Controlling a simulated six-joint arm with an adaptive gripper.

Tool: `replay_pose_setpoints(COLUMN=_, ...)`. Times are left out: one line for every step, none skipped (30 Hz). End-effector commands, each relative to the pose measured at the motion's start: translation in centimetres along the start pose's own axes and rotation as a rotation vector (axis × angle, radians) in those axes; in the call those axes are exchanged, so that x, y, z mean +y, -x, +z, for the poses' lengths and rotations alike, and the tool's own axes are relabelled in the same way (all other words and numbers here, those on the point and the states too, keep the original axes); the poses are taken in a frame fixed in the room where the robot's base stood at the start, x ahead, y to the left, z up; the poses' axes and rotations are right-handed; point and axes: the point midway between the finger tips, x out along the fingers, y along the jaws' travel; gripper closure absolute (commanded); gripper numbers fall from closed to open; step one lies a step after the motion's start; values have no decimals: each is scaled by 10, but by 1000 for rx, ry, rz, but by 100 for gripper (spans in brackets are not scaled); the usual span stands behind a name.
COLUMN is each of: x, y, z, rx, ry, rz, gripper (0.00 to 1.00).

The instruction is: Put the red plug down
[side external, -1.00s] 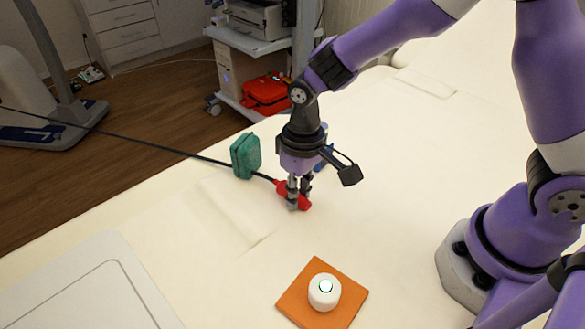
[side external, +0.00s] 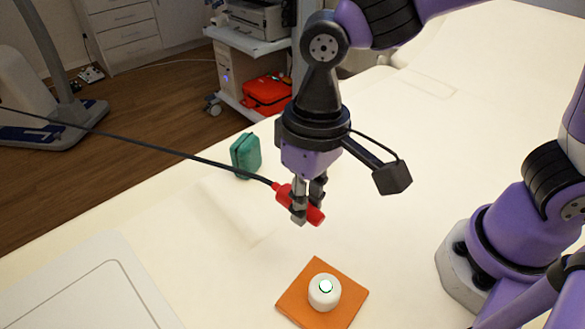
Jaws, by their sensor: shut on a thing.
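My gripper (side external: 307,212) is shut on the red plug (side external: 284,193) and holds it in the air above the pale table. The plug is tilted, its free end pointing down to the right. A black cable (side external: 180,153) runs from the plug's left end up and left, out of the picture. The fingers hide the middle of the plug.
A white round button (side external: 324,291) sits on an orange square mat (side external: 296,297) in front of the gripper. A green block (side external: 246,154) stands behind the cable at the table's far edge. A white panel (side external: 80,293) lies at front left.

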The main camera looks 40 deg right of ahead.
Motion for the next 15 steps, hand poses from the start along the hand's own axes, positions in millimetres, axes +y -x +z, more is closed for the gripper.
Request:
replay_pose_setpoints(x=-4, y=4, z=3, rx=2, ry=2, rz=-1, gripper=100)
replay_pose_setpoints(x=-4, y=6, z=4, rx=2, ry=-1, rz=-1, gripper=100)
replay_pose_setpoints(x=-3, y=9, z=3, rx=2, ry=-6, rz=-2, gripper=100)
replay_pose_setpoints(x=0, y=11, z=1, rx=2, ry=-12, rz=-2, gripper=100)
replay_pose_setpoints(x=5, y=14, z=-2, rx=1, ry=-20, rz=-2, gripper=100)
replay_pose_setpoints(x=12, y=19, z=-8, rx=2, ry=-29, rz=-4, gripper=100)
replay_pose_setpoints(x=20, y=22, z=-13, rx=2, ry=-38, rz=-5, gripper=100)
replay_pose_setpoints(x=29, y=26, z=-19, rx=2, ry=-45, rz=-6, gripper=100)
replay_pose_setpoints(x=43, y=32, z=-26, rx=2, ry=-58, rz=-6, gripper=100)
replay_pose_setpoints(x=54, y=37, z=-31, rx=4, ry=-65, rz=-7, gripper=100)
replay_pose_setpoints(x=66, y=42, z=-36, rx=4, ry=-72, rz=-8, gripper=100)
replay_pose_setpoints(x=82, y=48, z=-41, rx=5, ry=-82, rz=-8, gripper=100)
replay_pose_setpoints(x=93, y=52, z=-44, rx=6, ry=-87, rz=-8, gripper=100)
replay_pose_setpoints(x=104, y=57, z=-46, rx=6, ry=-92, rz=-7, gripper=100)
replay_pose_setpoints(x=118, y=62, z=-48, rx=7, ry=-99, rz=-7, gripper=100)
